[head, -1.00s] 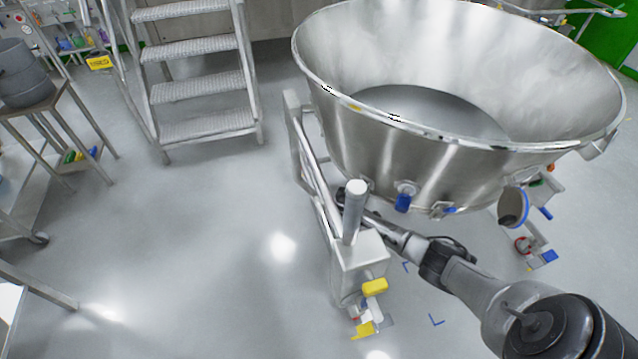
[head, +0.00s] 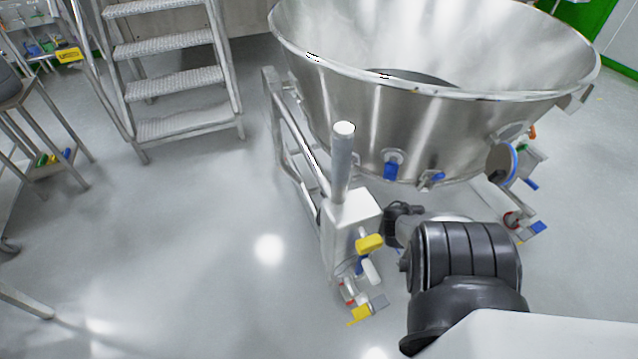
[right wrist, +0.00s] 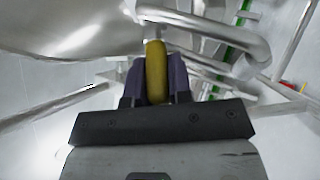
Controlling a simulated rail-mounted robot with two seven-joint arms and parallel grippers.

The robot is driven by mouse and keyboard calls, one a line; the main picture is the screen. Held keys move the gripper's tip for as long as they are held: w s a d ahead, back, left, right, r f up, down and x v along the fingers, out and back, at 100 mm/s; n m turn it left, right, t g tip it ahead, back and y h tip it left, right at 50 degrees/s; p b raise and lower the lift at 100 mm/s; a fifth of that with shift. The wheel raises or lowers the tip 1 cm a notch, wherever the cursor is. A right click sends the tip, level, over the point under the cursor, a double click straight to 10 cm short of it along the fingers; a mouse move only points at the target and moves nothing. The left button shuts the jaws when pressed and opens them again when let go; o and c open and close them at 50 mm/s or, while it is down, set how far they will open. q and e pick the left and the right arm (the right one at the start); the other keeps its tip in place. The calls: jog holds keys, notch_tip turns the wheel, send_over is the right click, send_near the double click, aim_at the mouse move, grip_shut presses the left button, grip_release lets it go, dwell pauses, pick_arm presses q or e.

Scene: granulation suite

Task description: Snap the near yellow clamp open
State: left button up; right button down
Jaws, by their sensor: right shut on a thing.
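In the right wrist view a yellow clamp handle (right wrist: 156,58) stands upright between the purple fingers of my right gripper (right wrist: 154,84). The gripper is shut on it, with a finger on each side. The handle's top meets a metal part below a curved steel wall. In the head view my right arm reaches in from the lower right to beside the frame's corner post; its fingers and the held handle are hidden there. My left gripper is in neither current view.
A large steel bowl (head: 430,125) hangs on a wheeled frame. The corner post (head: 342,170) carries a yellow lever (head: 369,243); a yellow pedal (head: 359,315) is at the caster. Steel steps (head: 170,75) stand at the back left. The floor left of the frame is clear.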

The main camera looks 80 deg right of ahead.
jog(key=shift+s+d+f+n+t+h+b, duration=0.15)
jog(key=shift+f+n+t+h+b, duration=0.25)
jog(key=shift+b, duration=0.45)
jog(key=shift+s+d+f+n+t+h+b, duration=0.1)
jog(key=shift+d+f+n+t+h+b, duration=0.1)
jog(key=shift+f+n+h+b, duration=0.35)
jog(key=shift+d+r+h+b, duration=0.1)
jog(key=shift+r+h+b, duration=0.2)
jog(key=shift+b, duration=0.4)
jog(key=c, duration=1.2)
grip_release()
jog(key=shift+s, duration=0.1)
jog(key=shift+o, duration=0.8)
